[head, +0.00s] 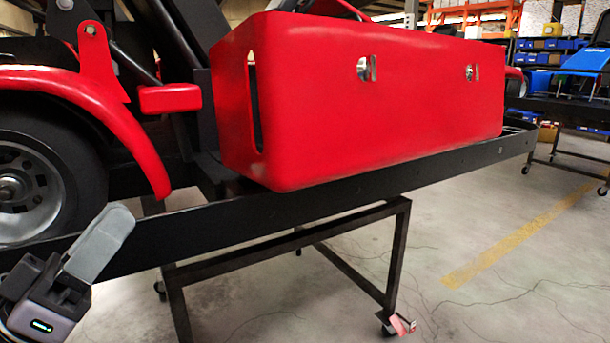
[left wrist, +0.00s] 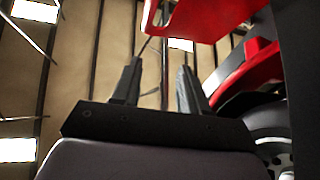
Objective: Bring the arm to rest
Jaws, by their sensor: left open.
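My left gripper (head: 108,232) is at the lower left of the head view, beside the black stand rail and in front of the kart's wheel. Its grey finger points up and to the right. In the left wrist view my left gripper (left wrist: 160,76) shows two dark fingers apart with nothing between them. It is open and empty. My right arm and gripper do not show in either view.
A red kart body (head: 400,105) sits on a black stand rail (head: 330,190) with legs and casters. A kart wheel (head: 40,180) and red fender (head: 110,115) are close to my left gripper. Clear floor with a yellow line (head: 520,235) lies at the right.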

